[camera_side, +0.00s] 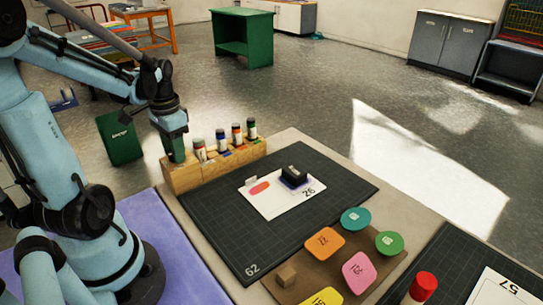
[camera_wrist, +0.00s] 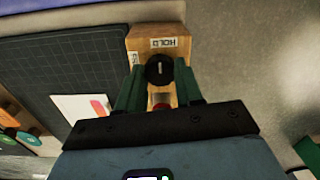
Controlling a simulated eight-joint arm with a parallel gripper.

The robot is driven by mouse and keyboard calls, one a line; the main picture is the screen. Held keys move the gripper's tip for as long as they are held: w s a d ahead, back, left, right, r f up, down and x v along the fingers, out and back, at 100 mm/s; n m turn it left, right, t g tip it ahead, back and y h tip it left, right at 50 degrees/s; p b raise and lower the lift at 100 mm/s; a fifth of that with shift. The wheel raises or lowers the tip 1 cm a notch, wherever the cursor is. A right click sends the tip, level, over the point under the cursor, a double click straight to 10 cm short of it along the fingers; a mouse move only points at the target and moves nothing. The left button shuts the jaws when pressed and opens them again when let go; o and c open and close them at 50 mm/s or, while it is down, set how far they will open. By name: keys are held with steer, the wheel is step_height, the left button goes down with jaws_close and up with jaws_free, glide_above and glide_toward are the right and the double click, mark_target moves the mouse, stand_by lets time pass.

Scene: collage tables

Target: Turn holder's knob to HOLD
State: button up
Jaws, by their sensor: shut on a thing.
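The wooden holder (camera_side: 215,168) stands at the back left of the table with several small bottles in it. In the wrist view its end (camera_wrist: 140,38) shows a round black knob (camera_wrist: 158,73) with a short white line. The line stands upright in the picture, in line with the HOLD label (camera_wrist: 164,43) above it. Another label (camera_wrist: 134,58), only partly readable, sits to the left. My gripper (camera_side: 177,158) points down at the holder's left end. In the wrist view its green fingers (camera_wrist: 160,77) are shut on the knob, one on each side. The knob is hidden in the side view.
A dark cutting mat (camera_side: 215,215) lies beside the holder, bearing a white card (camera_side: 272,204) and a dark block (camera_side: 293,177). A brown board (camera_side: 335,272) with several coloured tags is in front. A red-capped thing (camera_side: 424,286) stands at lower right.

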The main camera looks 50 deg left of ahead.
steer(key=o, duration=1)
steer(key=shift+o, duration=0.2)
steer(key=shift+r, duration=0.1)
step_height(320, 180, up, 12)
steer(key=shift+d, duration=0.2)
steer(key=shift+w, duration=0.1)
steer(key=w+d+f+t, duration=0.3)
steer(key=d, duration=0.7)
steer(key=w+d+f+m+t, duration=0.1)
steer(key=w+d+f+t, duration=0.2)
steer(key=d, duration=0.7)
steer(key=shift+w+f+m+t, duration=0.3)
steer(key=shift+w+t, duration=0.3)
steer(key=shift+w, duration=0.05)
